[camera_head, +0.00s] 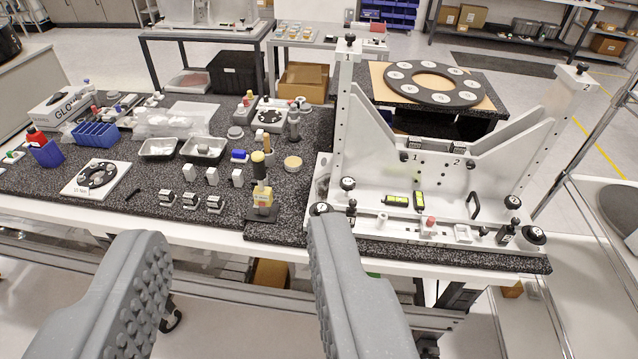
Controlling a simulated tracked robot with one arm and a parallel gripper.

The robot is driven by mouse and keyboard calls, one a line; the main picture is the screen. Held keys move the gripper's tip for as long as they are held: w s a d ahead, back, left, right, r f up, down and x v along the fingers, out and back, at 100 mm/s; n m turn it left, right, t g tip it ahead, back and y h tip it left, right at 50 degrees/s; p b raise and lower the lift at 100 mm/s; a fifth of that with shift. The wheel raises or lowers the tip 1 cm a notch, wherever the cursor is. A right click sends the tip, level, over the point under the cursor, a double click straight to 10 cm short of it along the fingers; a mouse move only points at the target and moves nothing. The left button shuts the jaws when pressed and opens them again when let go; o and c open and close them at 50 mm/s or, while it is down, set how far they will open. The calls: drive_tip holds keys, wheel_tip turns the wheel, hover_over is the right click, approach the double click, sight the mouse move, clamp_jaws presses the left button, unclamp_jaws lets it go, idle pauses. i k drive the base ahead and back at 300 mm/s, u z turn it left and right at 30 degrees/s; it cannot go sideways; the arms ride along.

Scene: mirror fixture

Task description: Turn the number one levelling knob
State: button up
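The white mirror fixture (440,190) stands on the right part of the speckled table. Two small black knobs sit on its plate, one beside a printed 1 (404,156) and one beside a printed 2 (470,163).
Two posts carry black top knobs marked 1 (350,40) and 2 (581,69). A yellow-topped tool (262,190) stands just left of the fixture. Trays, blue bins and small blocks cover the table's left. A black ring (432,82) lies behind.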

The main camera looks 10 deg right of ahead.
sight(348, 183)
drive_tip(key=u, duration=0.05)
drive_tip(key=i, duration=1)
drive_tip(key=z, duration=0.05)
